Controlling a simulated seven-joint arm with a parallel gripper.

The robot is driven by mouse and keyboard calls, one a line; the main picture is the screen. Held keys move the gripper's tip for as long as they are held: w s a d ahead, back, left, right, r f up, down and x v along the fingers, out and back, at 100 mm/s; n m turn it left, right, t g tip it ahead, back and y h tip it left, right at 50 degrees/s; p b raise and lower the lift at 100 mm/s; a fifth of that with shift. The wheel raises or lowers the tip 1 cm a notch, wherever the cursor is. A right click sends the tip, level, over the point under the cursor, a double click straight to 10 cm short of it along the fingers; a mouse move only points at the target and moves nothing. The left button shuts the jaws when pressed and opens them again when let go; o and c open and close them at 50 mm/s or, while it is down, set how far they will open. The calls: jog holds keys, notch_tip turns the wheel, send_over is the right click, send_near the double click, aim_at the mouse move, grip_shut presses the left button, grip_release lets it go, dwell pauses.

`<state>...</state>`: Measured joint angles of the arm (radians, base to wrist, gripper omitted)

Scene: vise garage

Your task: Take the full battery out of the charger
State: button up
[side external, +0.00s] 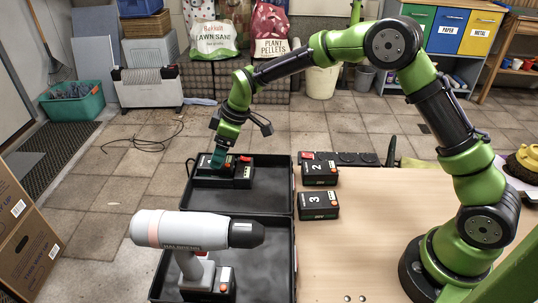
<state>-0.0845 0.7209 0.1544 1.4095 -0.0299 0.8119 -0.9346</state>
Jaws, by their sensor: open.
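The dark charger (240,181) sits in the far black tray (275,187) and has a small red patch on top near its right end. A dark block that looks like a battery (205,162) is seated at its left part; its charge state is too small to read.
A battery marked 2 (320,173) and one marked 3 (318,205) lie on the wooden bench (370,225). A grey drill (195,231) stands in the near black tray (277,265). A dark power strip (350,158) lies behind. The bench's middle is clear.

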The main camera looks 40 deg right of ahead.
jog(key=shift+x, duration=1.55)
jog(key=shift+c, duration=0.2)
jog(key=shift+r, duration=0.1)
jog(key=c, duration=1.2)
